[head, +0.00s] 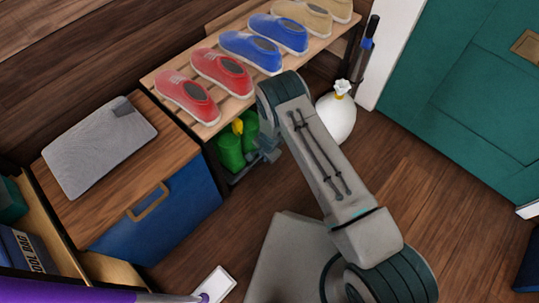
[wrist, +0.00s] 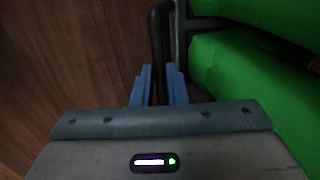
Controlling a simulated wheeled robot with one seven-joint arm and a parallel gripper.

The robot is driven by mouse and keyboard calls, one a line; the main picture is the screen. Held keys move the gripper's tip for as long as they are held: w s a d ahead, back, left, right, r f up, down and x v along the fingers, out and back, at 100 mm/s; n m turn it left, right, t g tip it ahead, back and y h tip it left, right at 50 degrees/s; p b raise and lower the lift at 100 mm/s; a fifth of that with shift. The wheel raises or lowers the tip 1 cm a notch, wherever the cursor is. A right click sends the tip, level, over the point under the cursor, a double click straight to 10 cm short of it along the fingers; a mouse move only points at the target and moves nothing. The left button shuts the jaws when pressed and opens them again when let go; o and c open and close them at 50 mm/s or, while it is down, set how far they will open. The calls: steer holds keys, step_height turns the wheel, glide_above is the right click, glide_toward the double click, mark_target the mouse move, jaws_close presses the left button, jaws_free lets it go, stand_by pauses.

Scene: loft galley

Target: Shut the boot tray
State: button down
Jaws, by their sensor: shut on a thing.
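The boot tray (head: 237,178) is a dark tray low under the shoe rack, with green boots (head: 230,150) in it. It sticks out a little at the rack's front; most of it is hidden by the rack and my arm. In the wrist view, the tray's dark handle (wrist: 157,30) runs down between the blue fingers of my gripper (wrist: 159,82), beside the green boots (wrist: 240,75). My gripper is shut on this handle. In the head view, my gripper (head: 265,157) is small and partly hidden by my arm, just right of the boots.
The wooden shoe rack (head: 250,85) above holds red, blue and tan shoes. A blue cabinet (head: 165,210) with a wooden handle stands left. A white vase-like object (head: 336,118) stands right of my arm. Wood floor (head: 420,165) is clear before the teal door (head: 460,90).

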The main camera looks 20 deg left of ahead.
steer(key=shift+w+a+r, duration=0.1)
steer(key=shift+w+a, duration=0.05)
steer(key=shift+a, duration=0.3)
steer(key=c, duration=1.5)
jaws_free()
steer(key=shift+o, duration=0.2)
steer(key=shift+d, duration=0.1)
steer(key=shift+d+r+p, duration=0.2)
steer(key=shift+r+p, duration=0.1)
steer(key=shift+r, duration=0.15)
step_height(320, 180, up, 12)
steer(key=s+d+p, duration=0.1)
steer(key=d+p, duration=0.1)
steer(key=p, duration=0.2)
steer(key=shift+r+p, duration=0.25)
steer(key=shift+p, duration=0.15)
steer(key=shift+s, duration=0.1)
steer(key=shift+d, duration=0.1)
